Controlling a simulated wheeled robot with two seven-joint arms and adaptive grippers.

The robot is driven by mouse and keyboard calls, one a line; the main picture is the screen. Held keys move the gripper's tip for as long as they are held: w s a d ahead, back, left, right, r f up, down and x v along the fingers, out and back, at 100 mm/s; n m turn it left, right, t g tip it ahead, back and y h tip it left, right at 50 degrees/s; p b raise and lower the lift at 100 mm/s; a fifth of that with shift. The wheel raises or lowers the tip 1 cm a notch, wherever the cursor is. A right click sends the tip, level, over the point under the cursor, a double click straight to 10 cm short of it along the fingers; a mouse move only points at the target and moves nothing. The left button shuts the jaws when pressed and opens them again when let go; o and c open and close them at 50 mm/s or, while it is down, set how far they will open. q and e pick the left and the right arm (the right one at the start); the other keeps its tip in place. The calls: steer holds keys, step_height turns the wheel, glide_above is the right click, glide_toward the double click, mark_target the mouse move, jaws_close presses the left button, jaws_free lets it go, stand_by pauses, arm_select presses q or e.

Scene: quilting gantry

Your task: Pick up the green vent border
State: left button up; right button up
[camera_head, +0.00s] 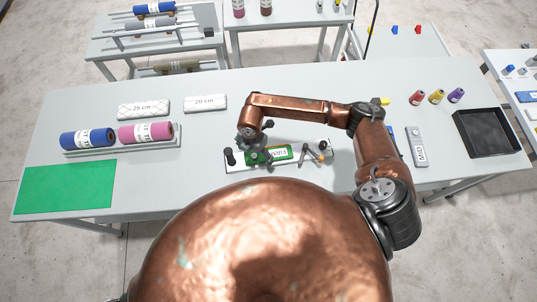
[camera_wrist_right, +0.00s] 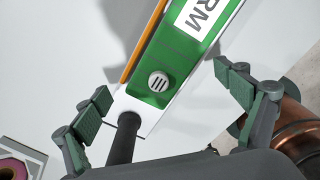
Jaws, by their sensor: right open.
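The green vent border appears to be the long green piece (camera_head: 283,152) with a white label, lying on a white base at the middle front of the table. In the right wrist view the green piece (camera_wrist_right: 178,52) runs diagonally away, with a round grey knob, an orange strip along its left edge and a black handle (camera_wrist_right: 124,140) at its near end. The label's letters end in "RM". My right gripper (camera_wrist_right: 167,92) is open, with its fingers apart on either side of the near end; nothing is held. Contact cannot be told. My left gripper is not in view.
A green mat (camera_head: 65,187) and a rack with blue (camera_head: 88,139) and pink (camera_head: 146,133) rolls are at the left. White "25 cm" (camera_head: 143,108) and "20 cm" (camera_head: 205,103) blocks lie behind. A grey labelled block (camera_head: 416,146), several spools and a black tray (camera_head: 487,133) are at the right.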

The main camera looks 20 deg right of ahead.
steer(key=shift+s, duration=0.15)
steer(key=c, duration=1.1)
steer(key=shift+s+d+f, duration=0.1)
steer(key=c, duration=0.6)
